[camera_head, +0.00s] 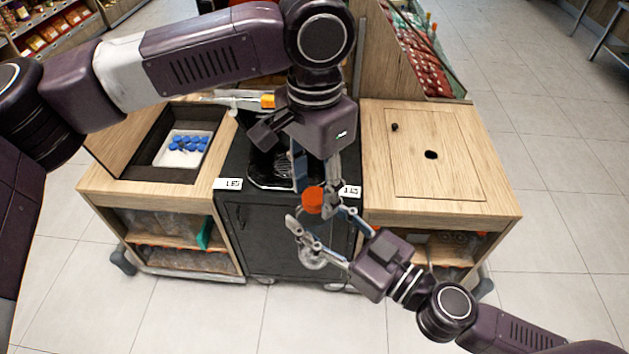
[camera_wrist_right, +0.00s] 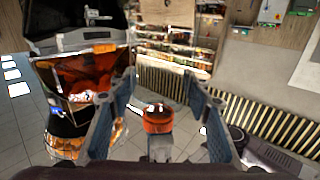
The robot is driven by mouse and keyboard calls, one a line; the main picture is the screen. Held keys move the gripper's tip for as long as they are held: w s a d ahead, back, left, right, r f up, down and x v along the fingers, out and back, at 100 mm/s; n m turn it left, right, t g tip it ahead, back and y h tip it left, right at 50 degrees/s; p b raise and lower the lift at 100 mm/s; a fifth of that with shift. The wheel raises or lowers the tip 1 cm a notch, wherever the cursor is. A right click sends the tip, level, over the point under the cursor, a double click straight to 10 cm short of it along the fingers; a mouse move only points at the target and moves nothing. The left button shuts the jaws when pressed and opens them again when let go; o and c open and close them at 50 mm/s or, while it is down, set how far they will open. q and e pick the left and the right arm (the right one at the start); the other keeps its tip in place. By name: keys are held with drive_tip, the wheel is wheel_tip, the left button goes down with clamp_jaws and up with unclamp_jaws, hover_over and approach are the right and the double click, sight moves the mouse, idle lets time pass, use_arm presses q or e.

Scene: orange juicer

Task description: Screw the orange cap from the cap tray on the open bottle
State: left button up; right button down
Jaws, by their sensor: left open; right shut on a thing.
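An orange cap (camera_head: 313,199) is at the centre of the head view, just below the fingers of my left gripper (camera_head: 316,180). My left gripper points down and is open, with its fingers apart above the cap. My right gripper (camera_head: 322,228) reaches in from the lower right and is shut on a clear bottle (camera_head: 313,259), whose lower part shows below the fingers. In the right wrist view the orange cap (camera_wrist_right: 157,120) appears between the two blue-grey fingers. The bottle neck is hard to see, so I cannot tell whether the cap is seated on it.
A white tray (camera_head: 168,160) with several blue caps (camera_head: 187,143) lies in the recess of the wooden cabinet at left. A black juicer unit (camera_head: 285,235) stands behind the grippers. A wooden counter (camera_head: 485,205) with a round hole is at right. The front floor is clear.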

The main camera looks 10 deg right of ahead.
use_arm(q)
clamp_jaws()
drive_tip(key=m, duration=0.5)
drive_tip(key=shift+o, duration=0.8)
unclamp_jaws()
drive_tip(key=shift+r, duration=0.15)
wheel_tip(320, 180, up, 12)
